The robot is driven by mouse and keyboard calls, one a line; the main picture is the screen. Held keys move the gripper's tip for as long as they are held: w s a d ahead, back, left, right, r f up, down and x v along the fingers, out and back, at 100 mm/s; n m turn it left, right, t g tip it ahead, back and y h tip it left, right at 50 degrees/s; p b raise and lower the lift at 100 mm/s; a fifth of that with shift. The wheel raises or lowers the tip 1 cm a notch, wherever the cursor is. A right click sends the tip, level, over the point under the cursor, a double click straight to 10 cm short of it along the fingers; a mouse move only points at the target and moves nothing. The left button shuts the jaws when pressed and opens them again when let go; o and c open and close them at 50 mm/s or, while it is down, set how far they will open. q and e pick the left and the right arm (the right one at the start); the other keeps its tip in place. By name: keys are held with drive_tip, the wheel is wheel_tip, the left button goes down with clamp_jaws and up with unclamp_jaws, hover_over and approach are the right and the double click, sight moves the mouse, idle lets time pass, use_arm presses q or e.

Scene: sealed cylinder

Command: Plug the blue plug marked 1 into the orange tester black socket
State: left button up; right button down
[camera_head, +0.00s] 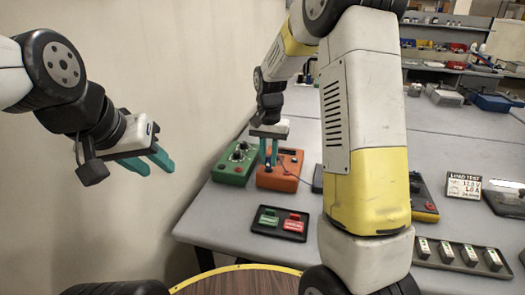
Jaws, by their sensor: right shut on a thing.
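The orange tester (288,180) stands on the grey bench beside a green box. My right gripper (268,163) points down over the left part of the tester, its teal fingertips at or just above the top. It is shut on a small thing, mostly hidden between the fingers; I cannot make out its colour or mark. The black socket is not clearly visible under the fingers. A thin dark lead shows on the tester's top beside the fingers. My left gripper (153,167) is at the left, away from the bench, with its teal fingers apart and empty.
The green box (235,165) with knobs stands left of the tester. A dark tray (260,232) with green and red labelled pads lies in front. My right arm hides the bench middle. At right are a rack (450,262) of several small blocks and a load test sign (464,186).

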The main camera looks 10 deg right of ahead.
drive_tip(key=shift+f, duration=0.2)
drive_tip(key=c, duration=1.2)
unclamp_jaws()
wheel_tip(320, 180, up, 7)
drive_tip(key=shift+r, duration=0.35)
